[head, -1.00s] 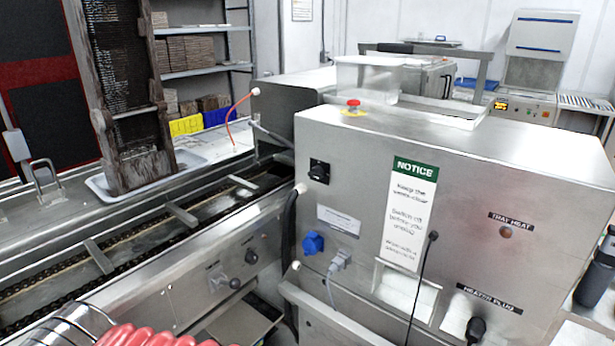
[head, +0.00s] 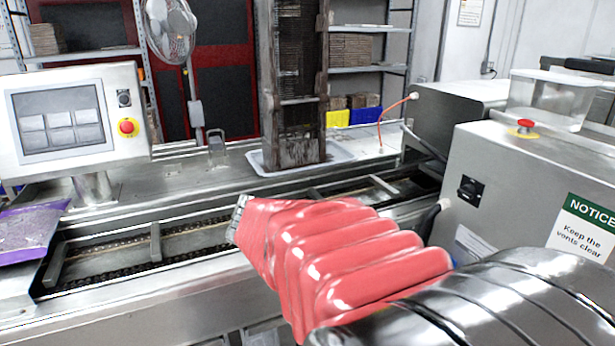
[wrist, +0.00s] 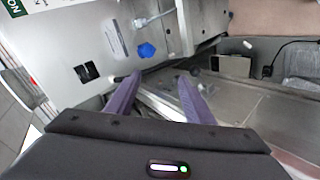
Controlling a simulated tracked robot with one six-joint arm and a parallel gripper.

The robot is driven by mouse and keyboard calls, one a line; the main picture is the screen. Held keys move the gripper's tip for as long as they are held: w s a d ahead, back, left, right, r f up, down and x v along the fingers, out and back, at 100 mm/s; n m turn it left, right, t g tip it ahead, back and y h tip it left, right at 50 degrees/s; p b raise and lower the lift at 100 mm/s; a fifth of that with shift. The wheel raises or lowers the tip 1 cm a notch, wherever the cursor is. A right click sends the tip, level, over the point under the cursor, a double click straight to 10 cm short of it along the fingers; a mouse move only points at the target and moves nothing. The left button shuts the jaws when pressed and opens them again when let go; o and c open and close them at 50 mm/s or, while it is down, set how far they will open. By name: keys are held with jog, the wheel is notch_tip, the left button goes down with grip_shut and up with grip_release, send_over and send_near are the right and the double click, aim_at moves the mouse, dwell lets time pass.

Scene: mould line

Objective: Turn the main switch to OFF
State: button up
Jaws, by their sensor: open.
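A black rotary switch (head: 470,189) sits on the upper left of the steel cabinet's front face (head: 510,165). It also shows in the wrist view as a dark square plate (wrist: 86,72), left of my gripper's fingers. Its knob position is too small to tell. My gripper (wrist: 160,77) is open and empty, with two purple fingers apart from each other and apart from the switch. In the head view my arm in its red sleeve reaches left across the conveyor, and the fingers cannot be made out there.
A red emergency button (head: 525,126) stands on the cabinet top. A blue socket (wrist: 146,50) is near the switch. A control panel (head: 75,120) with a screen, a red button and another small black knob (head: 124,98) stands at left. The conveyor (head: 150,240) runs below my arm.

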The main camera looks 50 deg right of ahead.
aim_at(460, 193)
jog(key=s+d+r+m+g+h, duration=0.2)
jog(key=d+h, duration=0.1)
jog(key=d, duration=0.6)
jog(key=s+d+r+m+g+h, duration=0.2)
jog(key=d+r+g, duration=0.1)
jog(key=d, duration=0.7)
jog(key=shift+d+r+h, duration=0.2)
jog(key=shift+r+h, duration=0.15)
jog(key=shift+h, duration=0.05)
jog(key=x, duration=1.3)
jog(key=shift+s+d, duration=0.25)
jog(key=shift+s, duration=0.1)
jog(key=shift+c, duration=0.2)
jog(key=c, duration=1)
